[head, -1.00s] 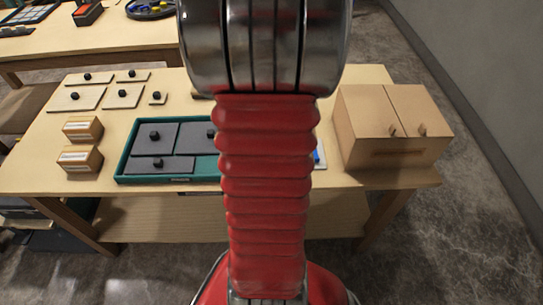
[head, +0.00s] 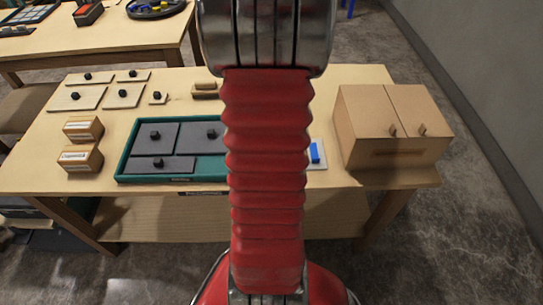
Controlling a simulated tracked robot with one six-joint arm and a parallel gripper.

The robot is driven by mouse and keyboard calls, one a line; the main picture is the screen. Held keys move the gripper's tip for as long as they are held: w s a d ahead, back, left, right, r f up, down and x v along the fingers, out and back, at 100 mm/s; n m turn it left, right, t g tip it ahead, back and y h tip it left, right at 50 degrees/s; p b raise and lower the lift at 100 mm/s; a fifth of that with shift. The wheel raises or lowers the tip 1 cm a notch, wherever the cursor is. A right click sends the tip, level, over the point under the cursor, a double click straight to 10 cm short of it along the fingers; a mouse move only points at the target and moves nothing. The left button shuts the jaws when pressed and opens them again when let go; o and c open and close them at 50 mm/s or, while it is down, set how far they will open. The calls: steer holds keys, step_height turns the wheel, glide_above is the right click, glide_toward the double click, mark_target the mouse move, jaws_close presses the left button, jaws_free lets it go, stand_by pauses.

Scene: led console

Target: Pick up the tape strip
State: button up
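A small blue strip (head: 316,152), which may be the tape strip, lies on a pale pad (head: 316,164) on the wooden table, just right of my arm. My arm covers the pad's left part. My gripper is outside the picture; only my red arm sleeve and a metal joint show, so I cannot see whether it holds anything.
A green tray (head: 124,165) with grey knobbed plates sits left of my arm. Pale knobbed plates (head: 76,98), small boxes (head: 81,158) and a tan block (head: 205,90) lie around it. A cardboard-coloured two-door box (head: 392,125) stands at the right end.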

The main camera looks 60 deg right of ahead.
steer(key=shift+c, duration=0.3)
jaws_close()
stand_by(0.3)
